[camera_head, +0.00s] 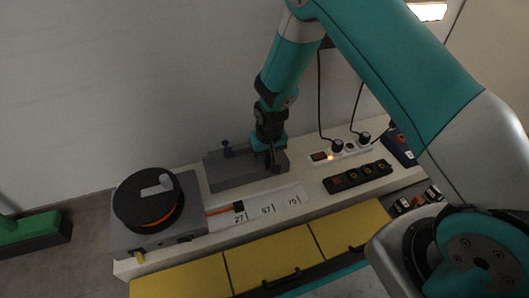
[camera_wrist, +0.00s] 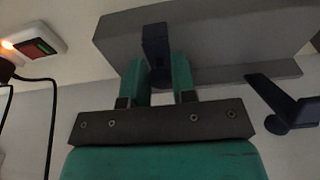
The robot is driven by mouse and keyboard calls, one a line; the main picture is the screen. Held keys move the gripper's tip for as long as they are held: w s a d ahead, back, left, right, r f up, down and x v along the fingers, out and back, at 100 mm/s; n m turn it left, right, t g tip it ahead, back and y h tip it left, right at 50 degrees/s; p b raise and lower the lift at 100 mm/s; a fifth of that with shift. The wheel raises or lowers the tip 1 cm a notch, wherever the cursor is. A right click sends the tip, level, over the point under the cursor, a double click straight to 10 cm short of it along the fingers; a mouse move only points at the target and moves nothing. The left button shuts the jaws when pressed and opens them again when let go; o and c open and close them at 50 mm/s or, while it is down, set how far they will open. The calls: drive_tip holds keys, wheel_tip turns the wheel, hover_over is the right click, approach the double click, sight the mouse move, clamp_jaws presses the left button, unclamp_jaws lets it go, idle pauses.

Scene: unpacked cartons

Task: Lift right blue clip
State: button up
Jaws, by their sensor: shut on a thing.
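A grey block (camera_head: 238,171) sits on the white bench top against the wall and also shows in the wrist view (camera_wrist: 215,35). My gripper (camera_head: 270,158) is at the block's right end. In the wrist view, the green fingers of my gripper (camera_wrist: 160,82) are closed on the dark blue right clip (camera_wrist: 155,45), which stands between them at the block. In the head view my gripper largely hides that clip. The left blue clip (camera_head: 226,149) is at the block's left part, apart from my gripper; in the wrist view it (camera_wrist: 284,104) shows at the right.
A grey box with a black spool (camera_head: 148,202) stands at the left. Numbered white cards (camera_head: 267,208) lie in front of the block. A black power strip (camera_head: 357,177) and a white strip with plugged cables (camera_head: 340,149) are at the right. Yellow drawer fronts (camera_head: 270,253) lie below.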

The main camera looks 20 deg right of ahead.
drive_tip(key=shift+r, duration=0.1)
drive_tip(key=shift+w+r+p, duration=0.5)
drive_tip(key=shift+r+p, duration=0.2)
drive_tip(key=shift+w+r+p, duration=0.5)
drive_tip(key=shift+r+p, duration=0.15)
drive_tip(key=shift+p, duration=0.05)
drive_tip(key=shift+c, duration=0.2)
drive_tip(key=shift+w, duration=0.1)
drive_tip(key=shift+w+r+p, duration=0.35)
drive_tip(key=shift+w+r, duration=0.15)
drive_tip(key=shift+w, duration=0.4)
drive_tip(key=shift+w+r+p, duration=0.3)
drive_tip(key=shift+w+r, duration=0.2)
drive_tip(key=shift+w, duration=0.4)
drive_tip(key=shift+c, duration=0.2)
drive_tip(key=shift+w, duration=0.1)
drive_tip(key=shift+w+r, duration=0.1)
drive_tip(key=shift+w, duration=0.35)
clamp_jaws()
drive_tip(key=shift+w, duration=0.15)
drive_tip(key=shift+w+p, duration=0.2)
drive_tip(key=shift+p, duration=0.15)
